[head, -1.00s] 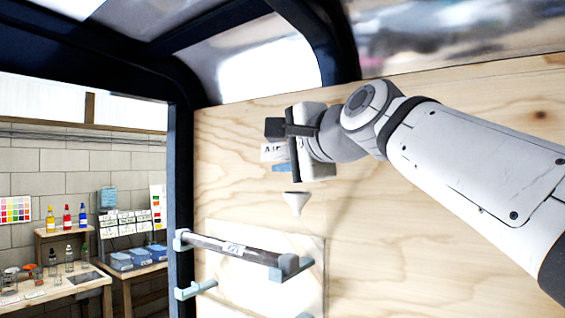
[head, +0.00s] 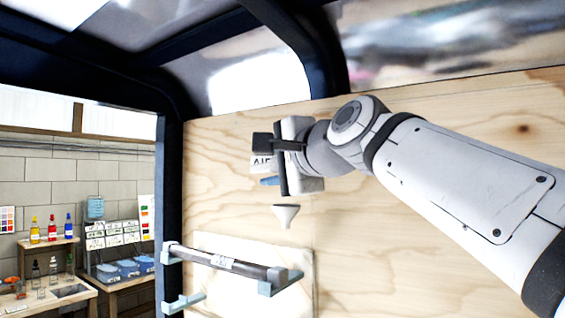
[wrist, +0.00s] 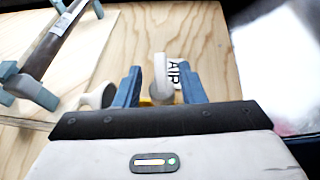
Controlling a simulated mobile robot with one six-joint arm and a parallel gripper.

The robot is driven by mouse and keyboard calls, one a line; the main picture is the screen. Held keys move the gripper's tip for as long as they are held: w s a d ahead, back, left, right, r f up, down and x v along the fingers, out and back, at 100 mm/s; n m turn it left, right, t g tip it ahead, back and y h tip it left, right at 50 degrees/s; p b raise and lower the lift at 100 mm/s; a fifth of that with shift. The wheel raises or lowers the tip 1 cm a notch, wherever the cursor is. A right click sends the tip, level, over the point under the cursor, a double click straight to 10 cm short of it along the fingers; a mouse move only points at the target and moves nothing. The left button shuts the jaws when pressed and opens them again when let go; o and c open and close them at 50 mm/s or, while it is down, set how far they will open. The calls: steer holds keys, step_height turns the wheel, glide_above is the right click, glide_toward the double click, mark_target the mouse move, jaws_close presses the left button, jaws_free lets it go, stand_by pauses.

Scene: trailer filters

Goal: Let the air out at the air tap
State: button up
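The air tap (wrist: 160,68) shows in the wrist view as a pale upright lever with a grey round end and a bit of yellow below it. It is on the plywood wall beside a white AIR label (wrist: 178,76). My gripper (wrist: 160,90) has its two blue fingers apart, one on each side of the tap, with gaps visible on both sides. In the head view my gripper (head: 266,160) is close to the wall at the AIR label (head: 263,163). There the gripper hides most of the tap.
A white funnel (head: 286,214) is on the wall just below my gripper. Lower down, a dark labelled tube (head: 225,261) rests on blue-grey brackets in front of a pale panel (head: 240,294). The dark door frame (head: 170,190) is at left, with a workbench (head: 130,275) beyond.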

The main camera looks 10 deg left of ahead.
mark_target(260, 168)
steer(key=shift+p+x, duration=0.5)
steer(key=shift+x, duration=1.7)
steer(key=shift+c, duration=0.4)
jaws_close()
